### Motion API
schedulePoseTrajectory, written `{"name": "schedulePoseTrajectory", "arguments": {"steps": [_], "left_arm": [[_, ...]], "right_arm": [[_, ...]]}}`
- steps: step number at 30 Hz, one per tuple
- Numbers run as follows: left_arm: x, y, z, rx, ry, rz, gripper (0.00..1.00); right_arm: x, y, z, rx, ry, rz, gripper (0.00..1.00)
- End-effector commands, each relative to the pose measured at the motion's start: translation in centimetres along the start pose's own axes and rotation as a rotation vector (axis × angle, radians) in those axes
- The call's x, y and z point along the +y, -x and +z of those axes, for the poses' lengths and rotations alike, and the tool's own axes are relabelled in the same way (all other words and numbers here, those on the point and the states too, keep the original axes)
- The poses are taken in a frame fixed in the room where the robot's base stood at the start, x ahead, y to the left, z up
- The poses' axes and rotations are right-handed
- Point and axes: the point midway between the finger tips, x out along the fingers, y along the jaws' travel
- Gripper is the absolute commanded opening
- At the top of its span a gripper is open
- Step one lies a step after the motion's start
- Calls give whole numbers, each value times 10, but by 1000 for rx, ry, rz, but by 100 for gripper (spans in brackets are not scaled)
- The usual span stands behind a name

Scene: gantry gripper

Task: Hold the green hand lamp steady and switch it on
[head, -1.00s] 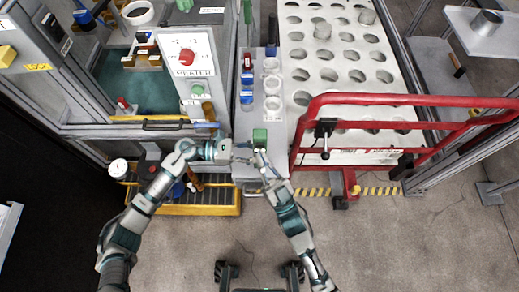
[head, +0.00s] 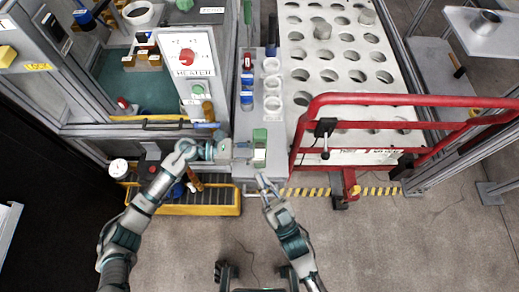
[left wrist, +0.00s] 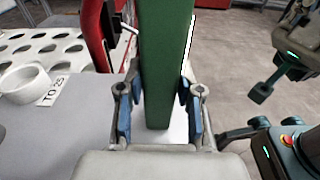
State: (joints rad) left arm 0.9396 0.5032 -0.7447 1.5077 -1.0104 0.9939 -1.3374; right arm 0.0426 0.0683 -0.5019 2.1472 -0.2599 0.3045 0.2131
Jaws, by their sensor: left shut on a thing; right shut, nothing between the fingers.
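The green hand lamp (head: 260,136) is upright at the front end of the grey bench, with a pale face below its green top. I cannot tell whether it is lit. My left gripper (head: 247,152) is shut on it from the left. In the left wrist view the green lamp body (left wrist: 165,60) stands between the blue-padded fingers of my left gripper (left wrist: 158,115). My right gripper (head: 264,183) is shut and empty, just below the lamp and apart from it. It also shows at the right of the left wrist view (left wrist: 262,92). The lamp's switch cannot be made out.
A red rail (head: 420,100) stands right of the lamp, before a white rack (head: 340,75) with round holes. White cups (head: 272,84) stand on the bench behind the lamp. A yellow-edged step (head: 200,209) is at lower left.

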Motion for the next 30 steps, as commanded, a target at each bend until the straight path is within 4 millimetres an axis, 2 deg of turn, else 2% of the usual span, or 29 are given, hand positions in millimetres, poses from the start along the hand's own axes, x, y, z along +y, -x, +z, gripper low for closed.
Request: {"name": "schedulePoseTrajectory", "arguments": {"steps": [7,8,10,11,22,26,30], "left_arm": [[0,0,-1,1,1,-1,10],[0,0,-1,1,1,0,42],[0,0,-1,1,1,0,60],[0,0,-1,1,1,0,64],[0,5,-1,1,0,2,64],[1,24,-1,2,1,3,64],[1,56,-2,2,2,3,64]], "right_arm": [[0,0,0,0,0,0,0],[0,0,0,0,0,0,0],[0,0,0,0,0,0,0],[0,0,0,0,0,0,0],[0,0,0,0,0,0,0],[0,0,0,0,0,0,0],[0,0,0,0,0,0,0]]}}
